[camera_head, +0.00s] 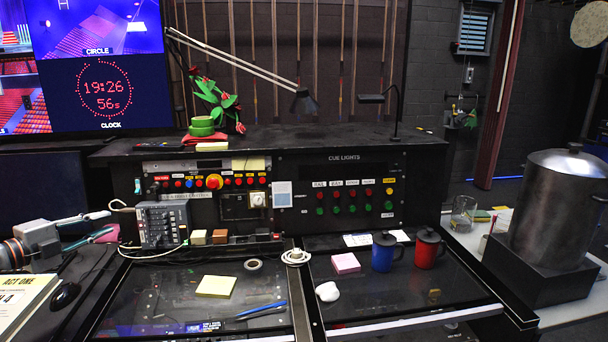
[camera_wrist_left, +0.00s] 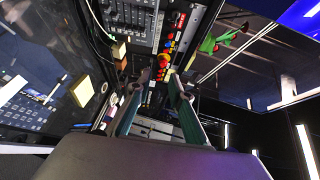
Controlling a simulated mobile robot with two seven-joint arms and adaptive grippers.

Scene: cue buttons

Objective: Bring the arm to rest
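My left gripper (camera_head: 108,223) is at the left of the head view, above the desk's left side and left of the grey keypad unit. Its two fingers are apart with nothing seen between them. In the left wrist view the gripper (camera_wrist_left: 158,80) also shows spread fingers, pointing toward the button panel. The cue lights panel (camera_head: 340,160) stands at the back of the desk, with rows of red and green buttons and a yellow one at its right. My right gripper is in neither view.
A blue mug (camera_head: 382,254), a red mug (camera_head: 427,250) and a pink note pad (camera_head: 345,263) stand at right. A desk lamp (camera_head: 303,103) reaches over the back.

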